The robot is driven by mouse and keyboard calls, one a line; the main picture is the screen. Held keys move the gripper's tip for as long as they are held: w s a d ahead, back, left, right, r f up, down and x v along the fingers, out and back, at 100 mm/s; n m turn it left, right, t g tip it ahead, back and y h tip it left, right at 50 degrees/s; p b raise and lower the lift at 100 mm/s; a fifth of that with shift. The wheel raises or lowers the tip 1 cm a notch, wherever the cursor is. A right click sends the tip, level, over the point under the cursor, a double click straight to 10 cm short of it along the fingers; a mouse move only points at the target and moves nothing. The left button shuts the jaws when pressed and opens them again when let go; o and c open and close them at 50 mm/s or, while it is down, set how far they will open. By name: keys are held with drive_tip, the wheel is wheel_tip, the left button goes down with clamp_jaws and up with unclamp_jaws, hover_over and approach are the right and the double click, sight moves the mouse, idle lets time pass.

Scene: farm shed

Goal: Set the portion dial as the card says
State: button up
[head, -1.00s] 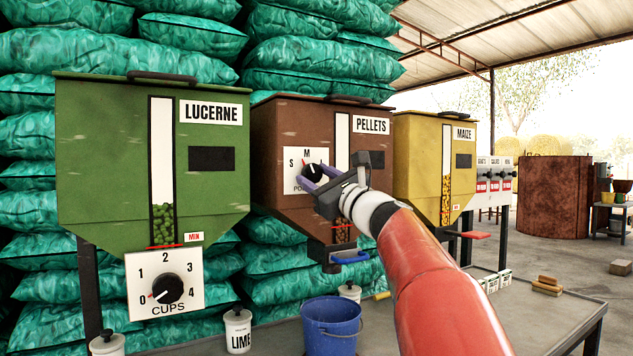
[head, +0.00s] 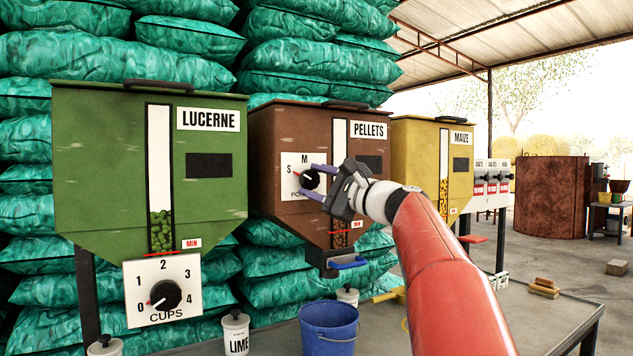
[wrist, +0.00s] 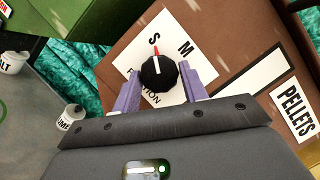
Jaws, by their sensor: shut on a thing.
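The portion dial (head: 310,179) is a black knob on a white plate (head: 291,189) on the front of the brown PELLETS hopper (head: 277,131). Its plate reads S and M; its right part is hidden by my gripper. My gripper (head: 316,182) has its purple fingers on both sides of the knob and is shut on it. In the wrist view the knob (wrist: 158,75) sits between the fingers (wrist: 158,90), and its red-tipped pointer points close to S. No instruction card can be made out.
A green LUCERNE hopper (head: 95,150) with a CUPS dial (head: 165,294) near 0 stands left. A yellow MAIZE hopper (head: 424,150) stands right. A blue bucket (head: 329,330) and a LIME jar (head: 236,335) stand below. A blue-handled chute (head: 345,262) hangs under PELLETS.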

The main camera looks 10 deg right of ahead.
idle(0.4)
drive_tip(key=o, duration=0.9)
drive_tip(key=b+v, duration=0.1)
drive_tip(key=v, duration=0.6)
drive_tip(key=shift+s+d+b, duration=0.25)
drive_tip(key=shift+s+b, duration=0.1)
drive_tip(key=shift+b, duration=0.05)
